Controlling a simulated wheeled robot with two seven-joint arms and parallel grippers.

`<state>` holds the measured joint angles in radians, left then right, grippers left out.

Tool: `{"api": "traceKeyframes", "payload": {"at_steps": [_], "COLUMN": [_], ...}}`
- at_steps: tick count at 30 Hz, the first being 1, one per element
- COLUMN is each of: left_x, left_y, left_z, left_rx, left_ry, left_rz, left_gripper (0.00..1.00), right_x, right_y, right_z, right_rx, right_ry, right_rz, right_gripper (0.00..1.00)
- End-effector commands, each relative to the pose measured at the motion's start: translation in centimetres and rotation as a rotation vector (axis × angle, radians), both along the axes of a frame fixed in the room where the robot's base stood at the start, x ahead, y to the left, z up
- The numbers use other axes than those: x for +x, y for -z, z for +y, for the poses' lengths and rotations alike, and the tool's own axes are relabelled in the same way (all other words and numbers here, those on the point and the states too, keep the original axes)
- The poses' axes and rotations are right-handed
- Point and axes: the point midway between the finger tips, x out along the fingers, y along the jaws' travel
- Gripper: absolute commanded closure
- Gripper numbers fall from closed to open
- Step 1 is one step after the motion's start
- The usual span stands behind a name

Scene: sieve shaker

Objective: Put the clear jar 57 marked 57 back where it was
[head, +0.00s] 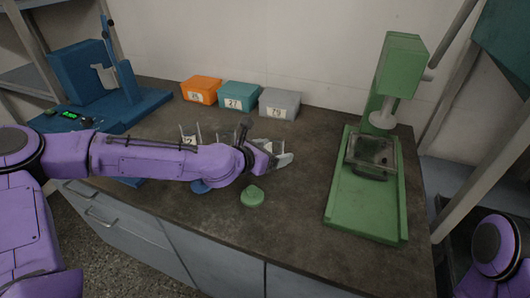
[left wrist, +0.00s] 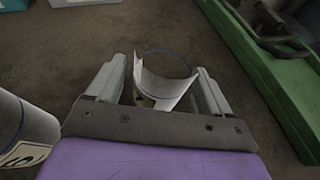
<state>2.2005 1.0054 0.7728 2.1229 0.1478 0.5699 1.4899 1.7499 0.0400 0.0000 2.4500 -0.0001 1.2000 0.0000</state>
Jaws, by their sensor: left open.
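My left gripper (head: 277,158) is low over the middle of the dark bench. In the left wrist view its two fingers (left wrist: 160,78) are open, on either side of a clear jar (left wrist: 167,62) with a blue rim line and a curved white label; its number is not readable there. A gap beside the jar is hard to judge. In the head view this jar (head: 264,144) is mostly hidden by the gripper. Another labelled jar (left wrist: 22,125) stands at the left in the wrist view. My right gripper is not in view.
Orange (head: 201,89), teal (head: 239,96) and grey (head: 279,104) numbered bins line the back. A green lid (head: 252,197) and blue lid (head: 201,187) lie near the front. A green machine (head: 340,208) stands right, a blue one (head: 85,75) left. Bench between gripper and green machine is clear.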

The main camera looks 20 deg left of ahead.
Motion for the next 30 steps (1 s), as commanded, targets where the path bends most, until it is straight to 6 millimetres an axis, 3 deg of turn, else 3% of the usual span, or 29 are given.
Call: {"api": "traceKeyframes", "payload": {"at_steps": [12, 19, 30], "left_x": [-8.1, -9.9, -10.1], "left_y": [-4.5, -4.8, -4.6], "left_z": [3.7, 4.5, 4.5], "left_rx": [-0.009, -0.003, 0.0], "left_ry": [-0.003, -0.002, 0.001], "left_rz": [-0.001, 0.0, 0.0], "left_gripper": [0.19, 0.19, 0.19], "right_x": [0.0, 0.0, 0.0], "right_y": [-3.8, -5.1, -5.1], "right_z": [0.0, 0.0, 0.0], "right_rx": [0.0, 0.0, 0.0], "right_ry": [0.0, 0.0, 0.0], "right_rz": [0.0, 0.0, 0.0], "right_gripper": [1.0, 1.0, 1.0]}}
